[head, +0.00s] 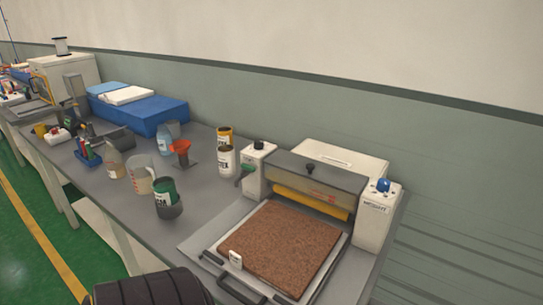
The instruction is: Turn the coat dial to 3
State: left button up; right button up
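A roller coating machine (318,174) stands on the grey bench. Its right post (376,222) carries a blue knob (383,185) on top and a small label that I cannot read surely. Its left post (256,172) carries a black knob (259,145) on top and a green-handled lever (246,169) on its side. I cannot tell from lettering which knob is the coat dial, nor what number either knob points to. Neither of my grippers shows in the head view.
A brown board (280,245) lies on the machine's front tray, with a black handle (241,290) at its edge. Cans (224,160), a green-topped jar (165,196), a beaker (141,176) and blue foam blocks (140,112) stand left on the bench (120,222).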

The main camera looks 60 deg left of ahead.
aim_at(259, 144)
jog(key=u, duration=1.45)
jog(key=j, duration=0.55)
jog(key=k+u, duration=0.05)
